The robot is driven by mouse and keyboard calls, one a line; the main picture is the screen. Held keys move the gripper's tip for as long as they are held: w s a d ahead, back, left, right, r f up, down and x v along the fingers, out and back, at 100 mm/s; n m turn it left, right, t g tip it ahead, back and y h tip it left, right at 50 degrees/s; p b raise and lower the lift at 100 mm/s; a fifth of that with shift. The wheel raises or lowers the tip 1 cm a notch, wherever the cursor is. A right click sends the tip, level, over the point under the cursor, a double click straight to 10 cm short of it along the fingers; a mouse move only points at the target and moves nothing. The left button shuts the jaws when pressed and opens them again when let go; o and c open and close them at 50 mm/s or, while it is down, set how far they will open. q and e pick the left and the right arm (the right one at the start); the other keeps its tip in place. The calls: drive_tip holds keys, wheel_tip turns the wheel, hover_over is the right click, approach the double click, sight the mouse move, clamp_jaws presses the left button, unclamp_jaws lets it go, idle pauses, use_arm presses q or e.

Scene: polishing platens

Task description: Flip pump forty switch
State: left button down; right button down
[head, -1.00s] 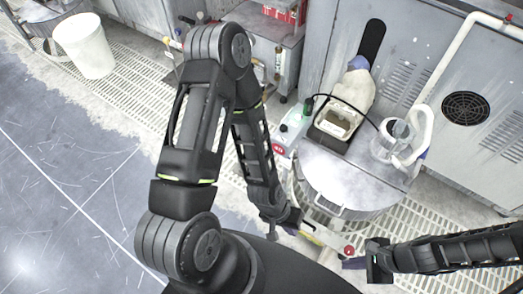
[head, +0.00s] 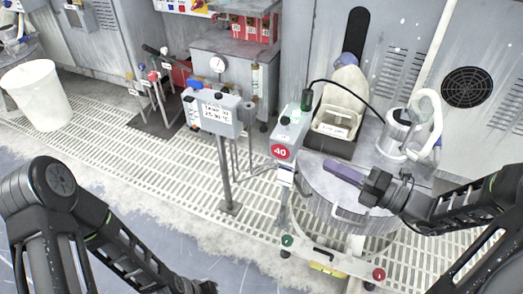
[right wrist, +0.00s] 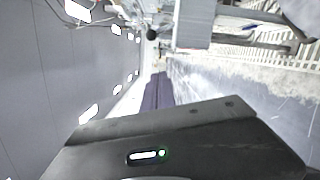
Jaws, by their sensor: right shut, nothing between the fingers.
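The pump forty post carries a grey control box (head: 292,122) with a round red "40" sign (head: 281,152) on its front. A small dark knob or switch (head: 285,121) shows on the box's sloped top; its position is too small to tell. My right gripper (head: 330,165) is shut and empty, its purple fingers pointing left, over the drum to the right of the post and below the box, apart from it. In the right wrist view the purple fingers (right wrist: 155,92) point toward blurred grey equipment. My left arm is at the lower left; its gripper is out of view.
A metal drum (head: 345,205) stands right of the post, with a white jug (head: 345,95) and a clear vessel (head: 398,128) behind. Another grey box on a post (head: 212,113) stands left. A low bar with green and red buttons (head: 330,258) lies in front.

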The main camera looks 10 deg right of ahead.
sight(286, 124)
use_arm(q)
drive_tip(key=shift+a+f, duration=0.3)
use_arm(e)
drive_tip(key=shift+w+d+r+m+t, duration=0.1)
drive_tip(key=shift+w+r+m+t, duration=0.2)
drive_tip(key=shift+r, duration=0.05)
